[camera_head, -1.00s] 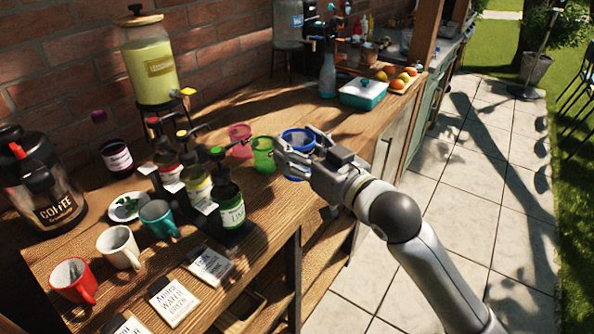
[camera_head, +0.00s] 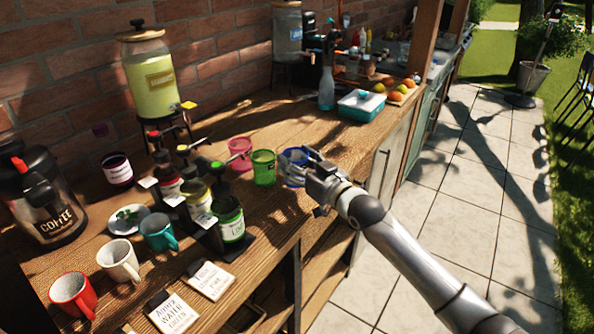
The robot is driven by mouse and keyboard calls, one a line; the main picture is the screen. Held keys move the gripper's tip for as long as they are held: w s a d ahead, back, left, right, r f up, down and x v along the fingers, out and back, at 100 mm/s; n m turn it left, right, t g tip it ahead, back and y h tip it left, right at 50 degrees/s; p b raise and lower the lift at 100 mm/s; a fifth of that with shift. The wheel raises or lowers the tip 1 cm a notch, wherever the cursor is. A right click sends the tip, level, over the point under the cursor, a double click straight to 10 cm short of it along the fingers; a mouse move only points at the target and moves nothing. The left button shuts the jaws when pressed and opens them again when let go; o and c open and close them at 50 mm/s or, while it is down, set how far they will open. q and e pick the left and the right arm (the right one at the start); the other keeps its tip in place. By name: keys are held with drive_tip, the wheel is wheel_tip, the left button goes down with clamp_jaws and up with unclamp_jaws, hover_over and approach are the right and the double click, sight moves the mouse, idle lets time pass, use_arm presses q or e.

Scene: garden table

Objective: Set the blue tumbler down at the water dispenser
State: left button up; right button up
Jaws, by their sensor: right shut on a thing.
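The blue tumbler (camera_head: 291,175) is at the right end of a short row of tumblers, near the counter's front edge. My right gripper (camera_head: 307,167) is shut on it from the right. The fingers hide part of its side, and I cannot tell whether its base touches the counter. A clear, bluish dispenser (camera_head: 287,32), which looks like the water dispenser, stands at the far back against the brick wall. Its label is not readable. My left gripper is not in view.
A green tumbler (camera_head: 263,168) and a pink one (camera_head: 240,152) stand close left of the blue one. A bottle (camera_head: 326,90) and a teal box (camera_head: 361,107) stand farther back. The lemonade dispenser (camera_head: 150,80) is at left. Wooden counter (camera_head: 285,122) behind the tumblers is clear.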

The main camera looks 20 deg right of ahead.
drive_tip(key=shift+w+d+f+p, duration=0.15)
drive_tip(key=shift+f+p, duration=0.2)
drive_tip(key=shift+f, duration=0.25)
drive_tip(key=shift+w+a+f+p, duration=0.1)
drive_tip(key=shift+f+p, duration=0.2)
drive_tip(key=shift+f, duration=0.25)
drive_tip(key=shift+s+f, duration=0.1)
drive_tip(key=shift+f, duration=0.3)
drive_tip(key=shift+f, duration=0.25)
drive_tip(key=o, duration=1.1)
